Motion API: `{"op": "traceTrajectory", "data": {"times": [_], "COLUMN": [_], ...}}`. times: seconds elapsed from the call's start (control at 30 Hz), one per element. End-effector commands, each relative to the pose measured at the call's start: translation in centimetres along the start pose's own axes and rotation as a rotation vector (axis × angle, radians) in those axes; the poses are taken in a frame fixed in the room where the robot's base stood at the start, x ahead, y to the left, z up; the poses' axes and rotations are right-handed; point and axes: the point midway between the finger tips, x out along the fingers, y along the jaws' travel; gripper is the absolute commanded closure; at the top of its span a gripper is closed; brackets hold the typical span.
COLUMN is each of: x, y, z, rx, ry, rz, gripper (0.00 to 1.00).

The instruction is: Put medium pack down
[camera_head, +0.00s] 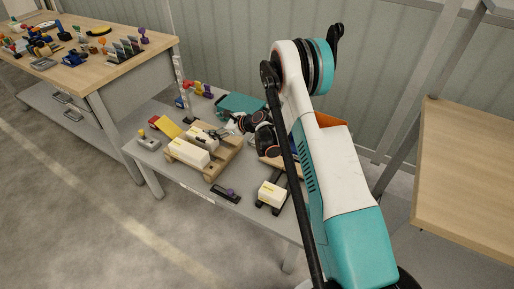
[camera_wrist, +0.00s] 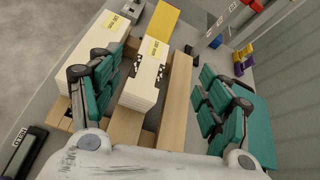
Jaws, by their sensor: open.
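A cream pack with a yellow label (camera_wrist: 145,80) stands on the wooden pallet (camera_wrist: 178,100) in the wrist view. I take it to be the medium pack. My gripper (camera_wrist: 160,72) is open, with the left teal finger close to this pack's left side and the right finger well clear of its right side. Contact cannot be told. A second cream pack (camera_wrist: 103,42) stands beside it on the pallet, left of the left finger. In the head view my gripper (camera_head: 249,123) is over the pallet's right rear side. The near pack (camera_head: 187,151) shows clearly; the other is partly hidden.
A third cream pack (camera_head: 272,193) rests on a black stand at the grey table's front right. A dark device (camera_head: 226,196) lies at the front edge. A yellow wedge (camera_head: 166,127) and a teal box (camera_head: 238,103) stand near the pallet. A wooden bench (camera_head: 100,60) is at left.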

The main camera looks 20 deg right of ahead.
Motion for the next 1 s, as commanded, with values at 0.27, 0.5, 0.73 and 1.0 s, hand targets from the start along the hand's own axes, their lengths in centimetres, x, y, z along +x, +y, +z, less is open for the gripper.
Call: {"op": "traceTrajectory", "data": {"times": [0.27,0.5,0.73,1.0], "x": [-6.0,-12.3,-18.9,-27.1], "y": [0.5,2.5,5.7,10.4], "z": [9.0,14.9,18.9,21.2], "rx": [-0.376,-0.703,-1.014,-1.377], "ry": [0.111,0.202,0.283,0.371], "rz": [0.027,0.071,0.133,0.231], "gripper": [0.29,0.29,0.29,0.29]}}
